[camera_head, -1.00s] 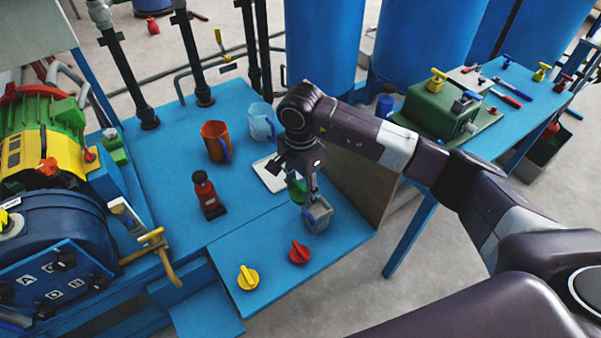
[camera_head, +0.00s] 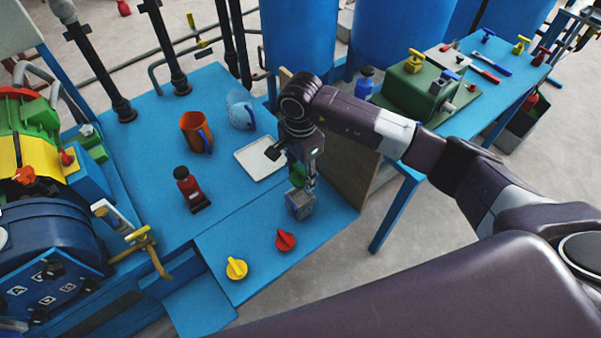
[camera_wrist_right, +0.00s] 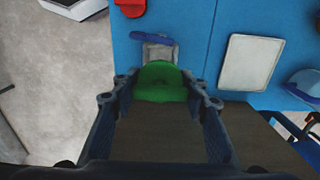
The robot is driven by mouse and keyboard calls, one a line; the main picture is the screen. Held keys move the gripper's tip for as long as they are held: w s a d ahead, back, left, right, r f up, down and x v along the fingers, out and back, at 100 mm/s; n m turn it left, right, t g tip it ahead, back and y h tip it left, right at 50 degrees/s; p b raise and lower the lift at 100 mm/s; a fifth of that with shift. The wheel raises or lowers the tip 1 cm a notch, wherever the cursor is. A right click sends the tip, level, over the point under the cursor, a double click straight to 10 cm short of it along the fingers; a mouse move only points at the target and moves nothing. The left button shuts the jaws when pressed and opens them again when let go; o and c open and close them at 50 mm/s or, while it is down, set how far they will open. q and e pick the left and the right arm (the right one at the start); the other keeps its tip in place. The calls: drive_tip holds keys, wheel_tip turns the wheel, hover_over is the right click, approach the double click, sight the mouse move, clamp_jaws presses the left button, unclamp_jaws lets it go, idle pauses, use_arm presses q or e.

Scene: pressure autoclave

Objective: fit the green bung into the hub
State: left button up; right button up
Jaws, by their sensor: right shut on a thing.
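My right gripper (camera_head: 304,181) points down over the front right of the blue bench. It is shut on the green bung (camera_head: 297,174), which also shows between the fingers in the right wrist view (camera_wrist_right: 160,82). A grey block (camera_head: 300,204), which seems to be the hub, stands right below the bung on the bench. In the wrist view the grey block (camera_wrist_right: 160,53) is partly hidden behind the bung. I cannot tell whether bung and block touch. My left gripper is not in view.
A white tray (camera_head: 259,159), orange mug (camera_head: 194,131), light blue mug (camera_head: 241,110) and red bottle (camera_head: 189,188) stand on the bench. Yellow (camera_head: 236,268) and red (camera_head: 285,240) knobs are in front. A wooden panel (camera_head: 345,165) edges the right side.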

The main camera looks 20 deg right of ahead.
drive_tip(key=shift+f+b, duration=1.35)
drive_tip(key=shift+f, duration=1.2)
drive_tip(key=shift+b, duration=0.65)
drive_tip(key=shift+f+b, duration=0.35)
drive_tip(key=shift+f, duration=0.1)
